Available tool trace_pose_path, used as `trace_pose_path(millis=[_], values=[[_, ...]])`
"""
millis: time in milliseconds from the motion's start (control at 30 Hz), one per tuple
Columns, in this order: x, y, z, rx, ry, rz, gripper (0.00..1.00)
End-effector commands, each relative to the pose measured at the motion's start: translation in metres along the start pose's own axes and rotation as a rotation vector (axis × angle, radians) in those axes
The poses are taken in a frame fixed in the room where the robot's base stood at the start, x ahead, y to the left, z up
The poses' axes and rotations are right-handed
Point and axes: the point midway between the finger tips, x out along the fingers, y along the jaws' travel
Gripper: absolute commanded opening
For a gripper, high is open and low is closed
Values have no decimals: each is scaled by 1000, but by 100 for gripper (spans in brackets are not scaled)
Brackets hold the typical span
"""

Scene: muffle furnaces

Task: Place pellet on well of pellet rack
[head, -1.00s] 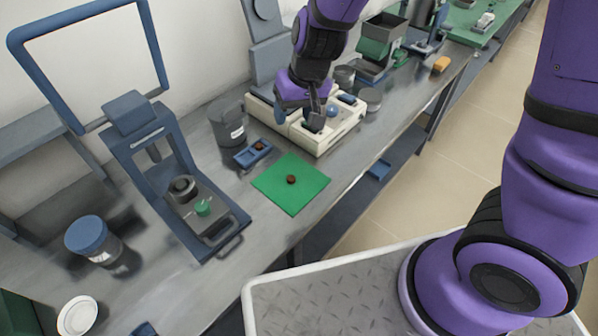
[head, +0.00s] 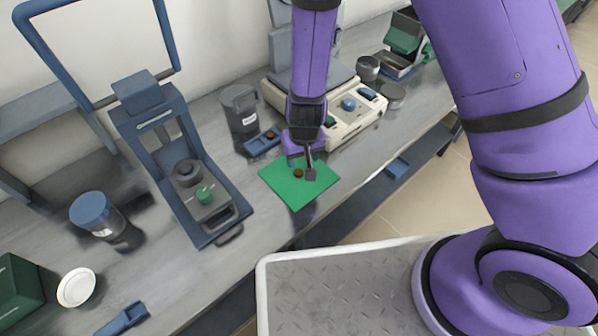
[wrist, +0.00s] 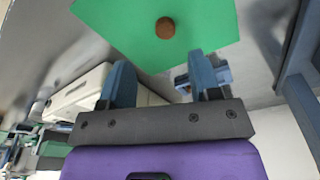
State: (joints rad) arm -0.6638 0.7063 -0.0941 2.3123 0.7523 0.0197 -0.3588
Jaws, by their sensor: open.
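A small brown pellet (head: 298,173) lies on the green mat (head: 296,200) on the bench. It also shows in the wrist view (wrist: 165,27), ahead of the fingertips. My gripper (head: 301,165) is just over the mat, close to the pellet, with its fingers (wrist: 162,72) spread and nothing between them. The blue pellet rack (head: 256,149) lies left of and behind the mat, with one dark pellet (head: 270,134) in a well at its far end. In the wrist view the rack is partly hidden behind the right finger.
A cream-coloured instrument (head: 345,122) stands behind my gripper. A grey canister (head: 240,112) stands beside the rack. A blue press (head: 180,150) with a dark die stands left of the mat. The front bench edge runs close to the mat.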

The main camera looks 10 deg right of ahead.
Motion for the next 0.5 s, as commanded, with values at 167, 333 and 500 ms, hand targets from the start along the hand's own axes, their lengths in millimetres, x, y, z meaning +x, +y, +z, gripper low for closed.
trace_pose_path(millis=[167, 333, 500], values=[[13, 0, 0, 3, 0, -1, 57], [22, -2, 0, 2, -2, -1, 57], [43, -6, 2, 3, -2, -1, 57]])
